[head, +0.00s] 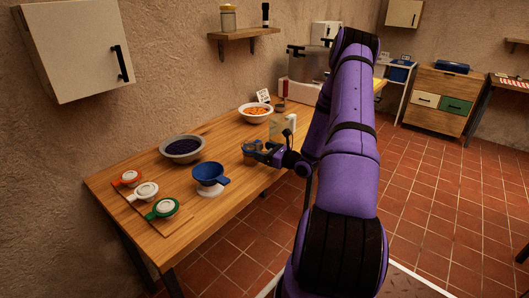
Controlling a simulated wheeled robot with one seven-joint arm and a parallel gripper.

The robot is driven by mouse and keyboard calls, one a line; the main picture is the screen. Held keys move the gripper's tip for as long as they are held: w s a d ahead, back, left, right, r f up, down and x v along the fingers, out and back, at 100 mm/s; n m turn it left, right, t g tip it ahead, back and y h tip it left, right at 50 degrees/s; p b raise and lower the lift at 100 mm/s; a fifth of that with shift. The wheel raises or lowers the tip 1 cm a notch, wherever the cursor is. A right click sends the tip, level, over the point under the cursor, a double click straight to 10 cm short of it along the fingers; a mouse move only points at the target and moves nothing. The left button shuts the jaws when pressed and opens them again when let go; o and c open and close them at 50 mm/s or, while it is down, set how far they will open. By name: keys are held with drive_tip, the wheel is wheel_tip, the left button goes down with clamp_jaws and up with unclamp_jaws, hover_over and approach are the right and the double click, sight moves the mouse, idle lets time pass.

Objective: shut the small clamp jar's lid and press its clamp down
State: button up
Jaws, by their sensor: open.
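My gripper (259,150) is open over the right edge of the wooden table, at the end of my purple arm. A small glass jar (248,159) seems to stand at its fingertips, largely covered by them. Its lid and clamp are too small and too hidden to make out. A taller clear jar (276,130) stands just behind the gripper, partly covered by it. I cannot tell whether the gripper touches either jar.
The table (228,142) holds a bowl of dark fruit (183,147), a bowl of orange pieces (255,112) and a blue funnel (209,175). A board (178,222) with red, white and green ringed lids lies front left. A wall cabinet (75,50) hangs above left.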

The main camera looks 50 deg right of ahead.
drive_tip(key=shift+w, duration=0.1)
drive_tip(key=c, duration=0.9)
drive_tip(key=shift+f+t, duration=0.25)
drive_tip(key=shift+t, duration=0.35)
drive_tip(key=shift+c, duration=0.2)
drive_tip(key=shift+s+f+t+y, duration=0.1)
drive_tip(key=shift+s+t+y, duration=0.2)
drive_tip(key=shift+t, duration=0.6)
drive_tip(key=o, duration=0.9)
drive_tip(key=shift+o, duration=0.2)
drive_tip(key=v, duration=1)
drive_tip(key=shift+s, duration=0.35)
